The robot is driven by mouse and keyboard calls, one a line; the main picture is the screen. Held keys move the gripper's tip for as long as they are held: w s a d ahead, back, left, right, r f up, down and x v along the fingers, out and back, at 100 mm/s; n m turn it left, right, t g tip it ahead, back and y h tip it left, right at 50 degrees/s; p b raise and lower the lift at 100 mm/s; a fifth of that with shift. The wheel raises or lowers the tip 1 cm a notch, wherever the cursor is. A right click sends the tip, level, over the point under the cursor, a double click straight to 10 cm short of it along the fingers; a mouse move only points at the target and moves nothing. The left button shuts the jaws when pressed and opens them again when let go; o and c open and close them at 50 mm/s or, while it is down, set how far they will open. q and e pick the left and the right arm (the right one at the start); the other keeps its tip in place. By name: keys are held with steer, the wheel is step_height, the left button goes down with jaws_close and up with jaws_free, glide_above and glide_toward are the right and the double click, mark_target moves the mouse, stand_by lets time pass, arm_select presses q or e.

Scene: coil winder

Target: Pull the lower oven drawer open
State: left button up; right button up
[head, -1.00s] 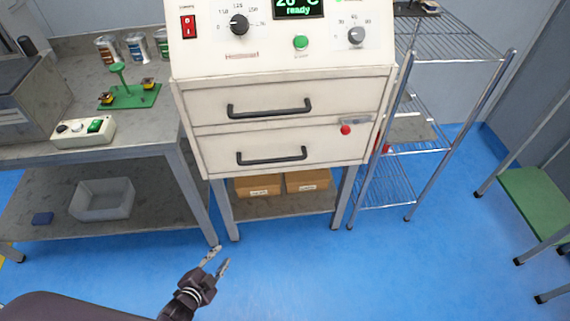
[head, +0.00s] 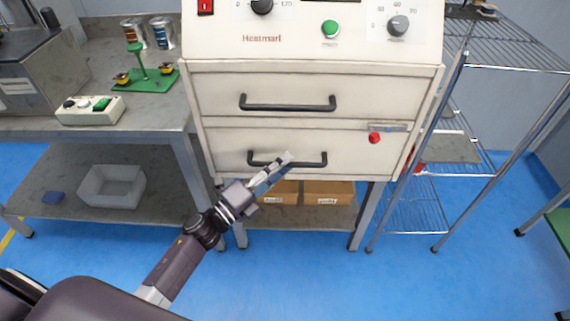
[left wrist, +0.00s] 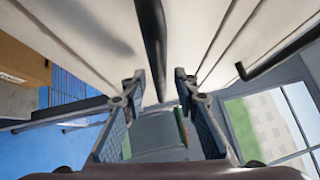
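The oven's lower drawer (head: 225,147) is a cream front, flush and shut, with a black bar handle (head: 318,160). My left gripper (head: 283,161) is at this handle and covers its middle in the head view. In the left wrist view its two fingers (left wrist: 160,84) are spread apart. The lower handle (left wrist: 151,30) runs between them there, with a gap on each side. I cannot tell how far the fingertips reach past the bar. My right gripper is not in view.
The upper drawer handle (head: 288,108) is just above, and shows right of the fingers in the wrist view (left wrist: 280,56). A red button (head: 374,138) is on the right. Cardboard boxes (head: 328,191) sit below. A wire rack (head: 415,215) stands right, a workbench (head: 150,112) left.

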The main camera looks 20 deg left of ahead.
arm_select(q)
steer(key=shift+w+d, duration=0.2)
steer(key=shift+w, duration=0.2)
steer(key=shift+c, duration=0.7)
jaws_close()
